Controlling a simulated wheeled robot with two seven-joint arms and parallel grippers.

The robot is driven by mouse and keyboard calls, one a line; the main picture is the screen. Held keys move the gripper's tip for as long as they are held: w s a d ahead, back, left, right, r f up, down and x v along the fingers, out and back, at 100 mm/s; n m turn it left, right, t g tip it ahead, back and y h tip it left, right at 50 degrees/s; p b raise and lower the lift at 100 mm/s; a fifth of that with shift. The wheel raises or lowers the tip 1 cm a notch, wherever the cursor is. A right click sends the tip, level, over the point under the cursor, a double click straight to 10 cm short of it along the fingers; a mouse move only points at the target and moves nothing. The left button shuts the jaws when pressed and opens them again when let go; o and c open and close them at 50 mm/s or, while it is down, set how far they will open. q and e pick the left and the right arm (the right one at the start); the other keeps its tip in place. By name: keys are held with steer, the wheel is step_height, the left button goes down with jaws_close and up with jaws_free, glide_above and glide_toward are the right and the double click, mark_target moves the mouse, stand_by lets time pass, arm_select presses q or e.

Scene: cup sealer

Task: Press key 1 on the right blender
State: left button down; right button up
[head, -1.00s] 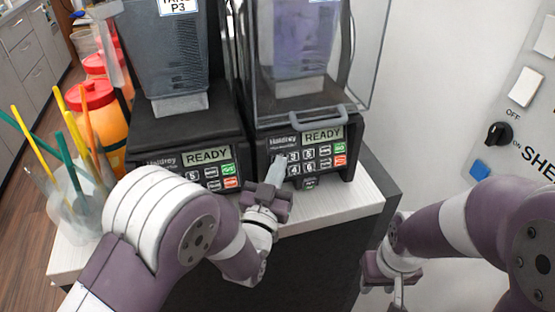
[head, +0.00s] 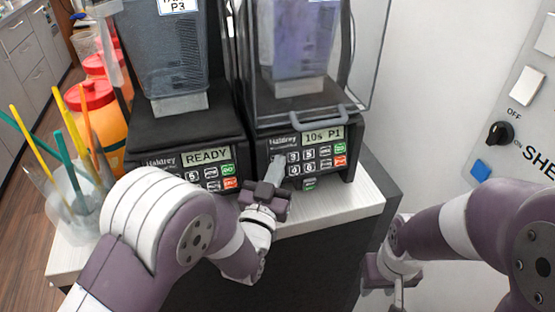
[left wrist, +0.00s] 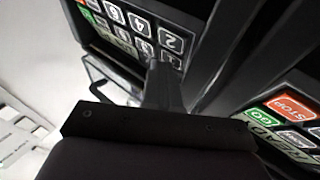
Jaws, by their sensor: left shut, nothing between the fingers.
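The right blender (head: 300,150) stands on the counter, and its display (head: 323,135) reads "10s P1". Its keypad (head: 315,158) has numbered keys plus a green and a red key; it also shows in the left wrist view (left wrist: 130,30). My left gripper (head: 276,172) is shut and empty, its tip at the lower left of this keypad, covering the key 1 area. I cannot tell whether the tip touches a key. My right gripper (head: 392,290) hangs low at the right, away from the blenders; its fingers are too small to judge.
The left blender (head: 185,140) stands close beside, its display reading "READY". A wall panel with a knob (head: 498,134) is at the right. The counter (head: 340,205) front is clear.

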arm_select(q)
steer(key=shift+s+d+r, duration=0.15)
steer(key=shift+s, duration=0.2)
steer(key=shift+s+d+r, duration=0.1)
steer(key=shift+s, duration=0.25)
steer(key=s, duration=0.1)
steer(key=s+d+r+p, duration=0.1)
steer(key=s, duration=0.2)
steer(key=shift+s+d+r, duration=0.2)
steer(key=shift+s+r, duration=0.05)
steer(key=shift+r, duration=0.05)
stand_by(0.6)
